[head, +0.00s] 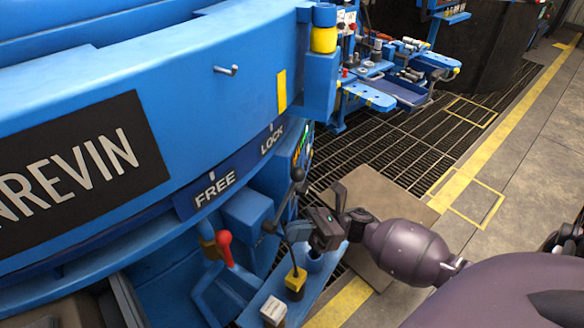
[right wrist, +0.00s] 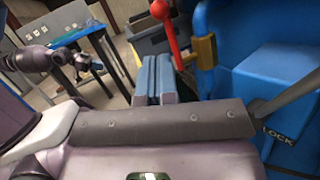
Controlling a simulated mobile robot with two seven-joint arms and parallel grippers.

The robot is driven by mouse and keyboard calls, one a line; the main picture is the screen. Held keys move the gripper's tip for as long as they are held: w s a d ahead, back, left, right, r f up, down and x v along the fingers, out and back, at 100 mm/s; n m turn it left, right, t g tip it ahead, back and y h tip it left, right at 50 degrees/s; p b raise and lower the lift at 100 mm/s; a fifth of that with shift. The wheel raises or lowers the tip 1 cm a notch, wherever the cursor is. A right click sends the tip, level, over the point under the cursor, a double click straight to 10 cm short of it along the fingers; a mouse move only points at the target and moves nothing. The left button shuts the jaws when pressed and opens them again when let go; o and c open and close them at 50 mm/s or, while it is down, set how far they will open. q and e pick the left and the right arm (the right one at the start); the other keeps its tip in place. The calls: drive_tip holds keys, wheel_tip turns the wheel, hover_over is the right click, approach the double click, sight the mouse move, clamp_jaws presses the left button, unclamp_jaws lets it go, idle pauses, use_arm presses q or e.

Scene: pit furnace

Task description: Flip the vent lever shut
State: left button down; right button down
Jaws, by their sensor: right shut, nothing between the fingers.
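A lever with a red knob (head: 224,238) stands on the blue frame below the FREE label, and its red handle (right wrist: 170,35) shows in the right wrist view. Two dark-knobbed levers, one upper (head: 297,175) and one lower (head: 268,227), stand to its right. No label marks any of them as the vent lever. My right gripper (head: 300,230) is beside the dark-knobbed levers; contact cannot be made out. In the right wrist view its fingers (right wrist: 159,70) are together and empty, with the red handle beyond their tips. What looks like my left gripper (right wrist: 88,64) is small in the background.
The big blue furnace body (head: 200,90) curves across the left, with FREE and LOCK labels. A yellow-based switch (head: 295,282) stands below my right gripper. A blue bench with tools (head: 385,85) is behind. Open floor (head: 470,235) lies at the right.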

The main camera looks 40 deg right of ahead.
approach(223, 248)
drive_tip(key=w+a+r, duration=0.2)
drive_tip(key=a+r, duration=0.2)
drive_tip(key=shift+a+r, duration=0.35)
drive_tip(key=shift+a, duration=0.05)
drive_tip(key=shift+r+p, duration=0.1)
drive_tip(key=shift+p, duration=0.2)
